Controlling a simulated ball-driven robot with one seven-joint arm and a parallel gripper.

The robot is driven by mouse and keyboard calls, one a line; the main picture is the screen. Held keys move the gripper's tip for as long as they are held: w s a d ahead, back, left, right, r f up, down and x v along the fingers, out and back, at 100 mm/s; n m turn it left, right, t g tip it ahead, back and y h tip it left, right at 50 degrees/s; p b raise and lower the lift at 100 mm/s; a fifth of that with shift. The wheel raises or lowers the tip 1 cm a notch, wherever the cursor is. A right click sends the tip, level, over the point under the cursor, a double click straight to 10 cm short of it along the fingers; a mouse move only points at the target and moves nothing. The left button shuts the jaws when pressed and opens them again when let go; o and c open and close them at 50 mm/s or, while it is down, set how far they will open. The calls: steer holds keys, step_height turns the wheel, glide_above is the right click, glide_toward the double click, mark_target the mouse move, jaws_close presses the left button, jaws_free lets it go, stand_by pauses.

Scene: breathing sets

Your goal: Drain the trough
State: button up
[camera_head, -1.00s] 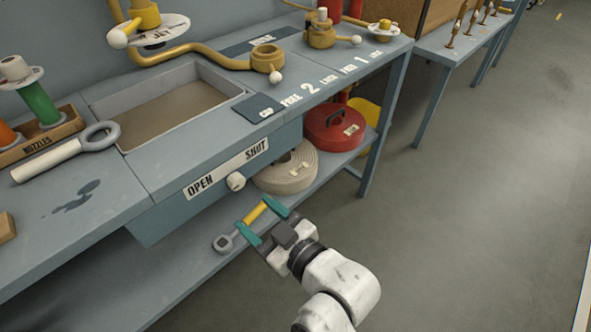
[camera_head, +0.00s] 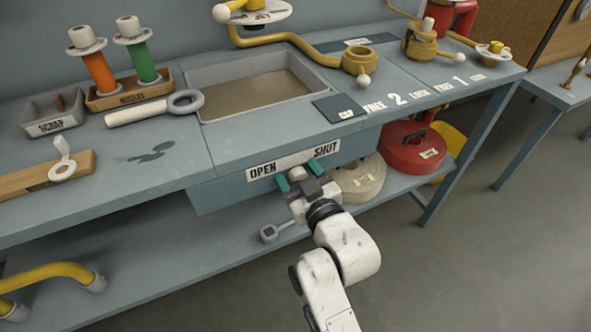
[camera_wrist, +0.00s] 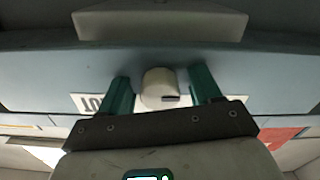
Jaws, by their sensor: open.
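The trough (camera_head: 240,70) is a rectangular basin set in the grey-blue bench, with murky brown content at its bottom. A white knob (camera_head: 297,173) is on the bench front below it, under a label strip (camera_head: 262,171) reading OPEN at left and SHUT at right. My gripper (camera_head: 299,172) is at the knob, its teal fingers apart on either side of it. In the wrist view the knob (camera_wrist: 160,86) sits between the fingers of my gripper (camera_wrist: 162,90), with visible gaps on both sides. I see no contact.
A grey ring-ended tool (camera_head: 267,234) lies on the lower shelf under my gripper. A coiled hose (camera_head: 358,180) and red case (camera_head: 412,148) sit right of it. A white-handled ring tool (camera_head: 140,114) lies left of the trough. The floor at right is clear.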

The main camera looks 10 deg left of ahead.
steer(key=shift+w+a, duration=0.1)
steer(key=shift+c, duration=0.4)
steer(key=c, duration=0.9)
steer(key=shift+c, duration=0.2)
steer(key=shift+m+p, duration=0.3)
steer(key=shift+p, duration=0.05)
steer(key=m+p, duration=0.2)
steer(key=m, duration=0.1)
steer(key=shift+r+p, duration=0.15)
steer(key=shift+p, duration=0.2)
steer(key=shift+m+p, duration=1.3)
steer(key=shift+m, duration=0.9)
steer(key=o, duration=1)
